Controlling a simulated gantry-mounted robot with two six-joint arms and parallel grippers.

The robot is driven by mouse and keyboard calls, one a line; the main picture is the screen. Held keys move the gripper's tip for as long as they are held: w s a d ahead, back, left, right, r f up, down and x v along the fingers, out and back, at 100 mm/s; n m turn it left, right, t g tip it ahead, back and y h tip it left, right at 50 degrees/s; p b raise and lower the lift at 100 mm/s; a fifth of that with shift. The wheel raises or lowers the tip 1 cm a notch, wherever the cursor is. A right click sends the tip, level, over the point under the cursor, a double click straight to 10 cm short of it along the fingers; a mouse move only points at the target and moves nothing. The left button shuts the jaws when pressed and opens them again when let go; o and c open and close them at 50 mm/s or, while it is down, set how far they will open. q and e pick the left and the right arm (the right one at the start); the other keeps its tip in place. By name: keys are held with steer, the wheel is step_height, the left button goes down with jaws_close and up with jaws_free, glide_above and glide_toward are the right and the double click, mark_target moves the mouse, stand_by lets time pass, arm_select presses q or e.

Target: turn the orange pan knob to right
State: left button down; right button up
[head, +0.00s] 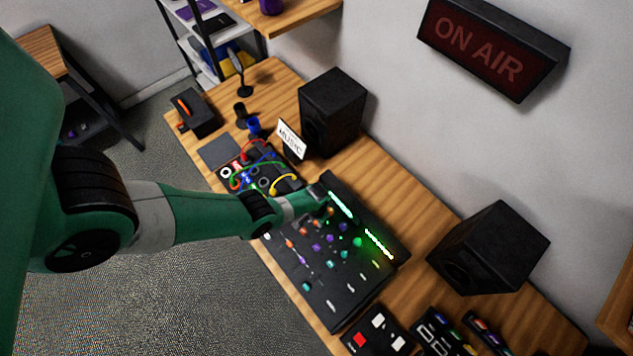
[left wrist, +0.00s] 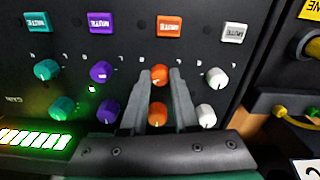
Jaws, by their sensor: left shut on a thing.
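The black mixer (head: 345,290) lies on the wooden desk with rows of coloured knobs. In the left wrist view, an orange knob (left wrist: 160,76) sits in the row marked with small L and R letters, seen upside down. My left gripper (left wrist: 159,74) is shut on this orange knob, one finger on each side. A second orange knob (left wrist: 157,116) shows between the fingers, nearer the palm. An orange mute button (left wrist: 170,26) lies beyond the fingertips. In the head view my left gripper (head: 318,192) is over the mixer's far end, and the held knob is hard to make out.
Purple (left wrist: 104,72) and white knobs (left wrist: 216,77) flank the fingers closely. A lit green meter (left wrist: 35,137) is on the mixer. A patch box with coloured cables (head: 262,172) and a black speaker (head: 333,110) stand near the arm.

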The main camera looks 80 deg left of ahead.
mark_target(316, 222)
arm_select(q)
steer(key=m, duration=0.6)
steer(key=shift+m, duration=0.3)
stand_by(0.4)
steer(key=c, duration=0.7)
jaws_free()
steer(key=shift+o, duration=0.2)
steer(key=shift+r, duration=0.1)
step_height(316, 222, up, 11)
steer(key=p, duration=1.1)
steer(key=shift+r+p, duration=0.2)
steer(key=shift+p, duration=0.15)
